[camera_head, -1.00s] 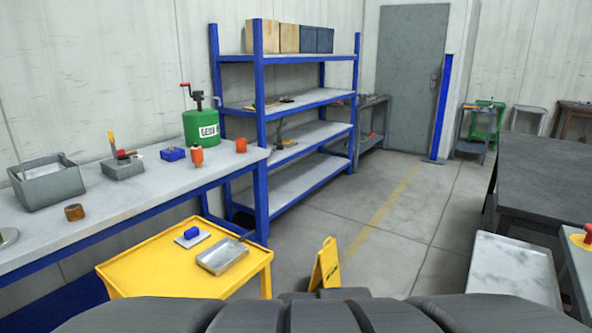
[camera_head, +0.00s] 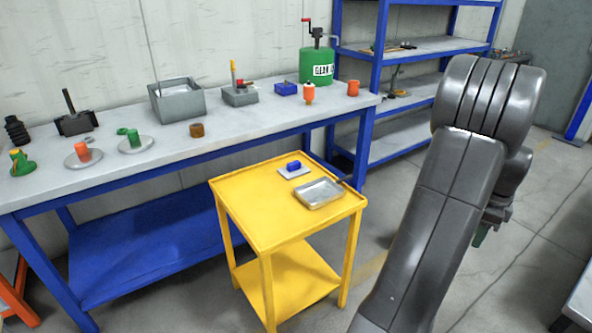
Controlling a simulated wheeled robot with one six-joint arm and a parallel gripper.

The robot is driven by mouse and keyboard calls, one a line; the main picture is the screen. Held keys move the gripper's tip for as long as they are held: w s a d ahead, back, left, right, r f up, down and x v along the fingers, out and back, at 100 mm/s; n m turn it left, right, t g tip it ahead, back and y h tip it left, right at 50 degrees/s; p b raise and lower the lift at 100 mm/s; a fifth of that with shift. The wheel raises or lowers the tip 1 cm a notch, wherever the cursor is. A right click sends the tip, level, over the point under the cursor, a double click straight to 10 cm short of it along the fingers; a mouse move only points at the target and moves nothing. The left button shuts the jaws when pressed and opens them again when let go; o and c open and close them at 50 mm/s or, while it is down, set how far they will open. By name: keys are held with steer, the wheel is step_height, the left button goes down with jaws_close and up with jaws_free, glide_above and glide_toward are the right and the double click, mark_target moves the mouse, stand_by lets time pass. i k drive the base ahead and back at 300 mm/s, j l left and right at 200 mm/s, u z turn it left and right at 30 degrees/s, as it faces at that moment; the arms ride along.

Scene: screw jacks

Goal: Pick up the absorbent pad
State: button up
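A flat, light grey square (camera_head: 297,174), which looks like the absorbent pad, lies on the top of the yellow cart (camera_head: 245,210). A small blue block (camera_head: 293,165) sits on it. My gripper (camera_head: 482,236) hangs low at the right, behind my raised arm, well apart from the cart. It is small and mostly hidden, with a bit of green at its tip. I cannot tell whether its fingers are open.
A shallow metal tray (camera_head: 318,194) lies just right of the pad on the cart. The long workbench (camera_head: 110,170) behind holds a grey bin (camera_head: 177,104), a green gear oil can (camera_head: 317,66) and several small parts. A blue shelf rack (camera_head: 420,48) stands behind.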

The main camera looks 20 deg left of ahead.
mark_target(295, 169)
steer(key=i+u, duration=0.1)
steer(key=u, duration=0.3)
steer(key=i+u, duration=0.1)
steer(key=u, duration=0.3)
steer(key=l+u, duration=0.1)
steer(key=u, duration=0.35)
steer(key=i+l+u, duration=0.1)
steer(key=u, duration=0.3)
steer(key=i+l+u, duration=0.15)
steer(key=l, duration=0.2)
steer(key=i+l+u, duration=0.15)
steer(key=l, duration=0.25)
steer(key=i+l+u, duration=0.15)
steer(key=l, duration=0.2)
steer(key=i+l+u, duration=0.15)
steer(key=l, duration=0.25)
